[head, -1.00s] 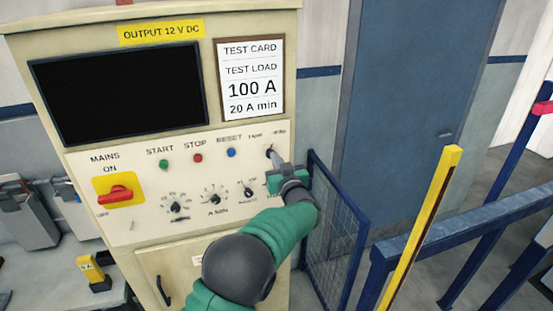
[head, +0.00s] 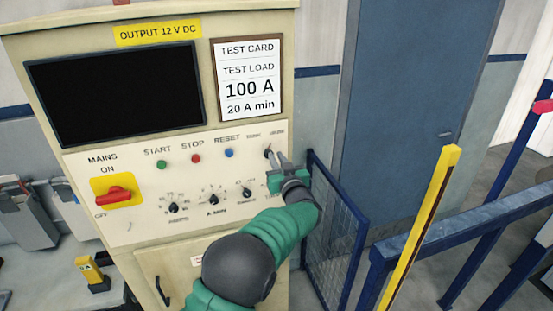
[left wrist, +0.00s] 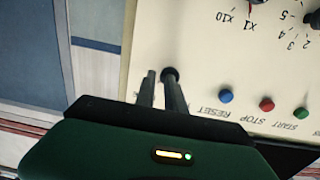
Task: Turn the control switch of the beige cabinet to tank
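The beige cabinet (head: 140,225) stands at the left of the head view. Its control switch (head: 267,153), a small dark knob, is at the upper right of the panel, under two labels too small to read surely. My left gripper (head: 275,154) is at this switch, its two thin fingers slightly apart. In the left wrist view the black switch knob (left wrist: 169,74) is at the tip of the right-hand finger; the other finger is to its left, with a gap between. I cannot tell whether the finger touches the knob. Its lever direction is hidden. My right gripper is out of view.
The panel also has a red mains switch (head: 113,195), green, red and blue buttons, and three dials (head: 213,200). A blue mesh gate (head: 335,235) stands close right of the cabinet. A yellow post (head: 420,230) and blue rails are farther right.

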